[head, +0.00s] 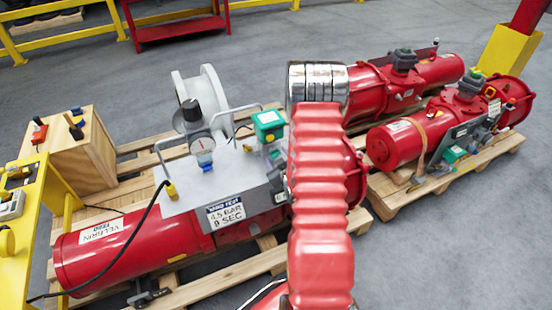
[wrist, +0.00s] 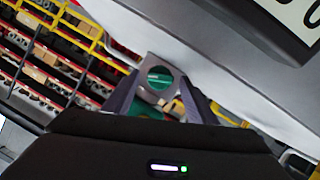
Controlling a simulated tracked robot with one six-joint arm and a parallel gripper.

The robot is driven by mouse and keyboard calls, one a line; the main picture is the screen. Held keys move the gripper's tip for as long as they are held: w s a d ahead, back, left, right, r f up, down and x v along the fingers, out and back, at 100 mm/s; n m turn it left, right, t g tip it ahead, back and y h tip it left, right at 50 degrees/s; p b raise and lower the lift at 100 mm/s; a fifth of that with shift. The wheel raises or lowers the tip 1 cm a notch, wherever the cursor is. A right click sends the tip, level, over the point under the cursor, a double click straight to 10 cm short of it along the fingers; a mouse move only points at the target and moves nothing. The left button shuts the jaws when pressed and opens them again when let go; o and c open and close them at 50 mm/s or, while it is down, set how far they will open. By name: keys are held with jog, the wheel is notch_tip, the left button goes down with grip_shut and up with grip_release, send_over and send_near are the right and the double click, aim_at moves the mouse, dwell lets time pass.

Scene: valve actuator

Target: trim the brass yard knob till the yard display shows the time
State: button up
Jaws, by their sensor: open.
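In the wrist view, my gripper (wrist: 156,92) is open, its two dark fingers apart. A grey piece with a round green part (wrist: 160,77) shows between and beyond the fingers. I cannot tell whether they touch it. In the head view my red-sleeved arm stands in front, and the gripper is hidden there. A small yellow, brass-like fitting (head: 170,190) sits at the left edge of the grey panel (head: 225,178); I cannot tell whether it is the brass yard knob. No lit time display is legible.
A dial gauge with a black top (head: 204,150) and a green-topped box (head: 268,122) stand on the panel. A red cylinder (head: 130,250) lies below on a wooden pallet (head: 235,272). A wooden box (head: 75,150) and yellow stand (head: 30,190) are left. Red actuators (head: 420,135) lie right.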

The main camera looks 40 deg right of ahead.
jog(key=shift+c, duration=0.2)
jog(key=c, duration=1)
jog(key=shift+c, duration=0.2)
jog(key=shift+a, duration=0.1)
jog(key=shift+w+a+f+n+h, duration=0.15)
jog(key=shift+n+h, duration=0.55)
jog(key=shift+n, duration=0.4)
jog(key=o, duration=1.1)
